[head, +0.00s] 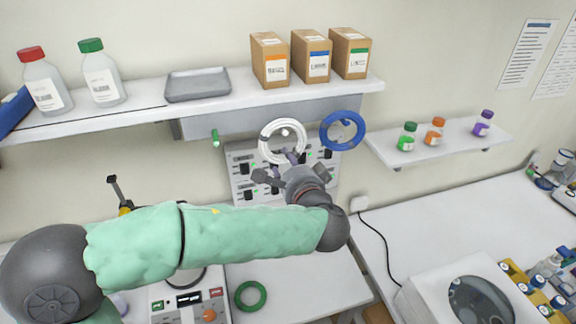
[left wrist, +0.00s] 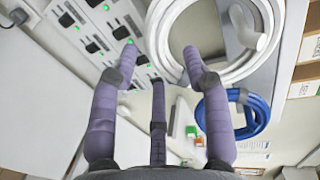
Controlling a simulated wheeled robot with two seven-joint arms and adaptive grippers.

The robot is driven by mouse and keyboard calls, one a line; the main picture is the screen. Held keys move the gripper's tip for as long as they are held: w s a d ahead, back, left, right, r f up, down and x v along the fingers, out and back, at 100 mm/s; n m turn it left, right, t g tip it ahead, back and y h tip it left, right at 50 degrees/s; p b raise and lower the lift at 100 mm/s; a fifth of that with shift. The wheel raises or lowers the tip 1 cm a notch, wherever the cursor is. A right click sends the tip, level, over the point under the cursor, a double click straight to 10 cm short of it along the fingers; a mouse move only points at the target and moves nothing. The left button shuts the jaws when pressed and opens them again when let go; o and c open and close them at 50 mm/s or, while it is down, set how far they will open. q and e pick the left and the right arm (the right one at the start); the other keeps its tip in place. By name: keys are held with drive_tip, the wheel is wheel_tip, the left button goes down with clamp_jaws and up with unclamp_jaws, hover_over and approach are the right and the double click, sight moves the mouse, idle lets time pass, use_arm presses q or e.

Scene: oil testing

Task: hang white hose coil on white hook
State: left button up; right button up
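The white hose coil (head: 265,141) is up at the wall, below the upper shelf, with its ring around the white hook (head: 285,132). The left wrist view shows the coil (left wrist: 161,32) large, with the hook (left wrist: 250,28) poking through its opening. Whether the coil's top rests on the hook is hard to tell. My left gripper (head: 290,158) is just below and in front of the coil. Its purple fingers (left wrist: 160,50) are spread apart, with nothing clamped between them; the coil's lower rim passes close to the fingertips. My right gripper is not in view.
A blue coil (head: 326,132) hangs just right of the white one. An empty green hook (head: 215,137) is to the left. A green coil (head: 251,308) lies on the bench. A switch panel (head: 240,172) is behind my gripper. Boxes and bottles stand on the shelf (head: 230,101) above.

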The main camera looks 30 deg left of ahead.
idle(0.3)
use_arm(q)
drive_tip(key=v, duration=1.2)
drive_tip(key=shift+f, duration=0.1)
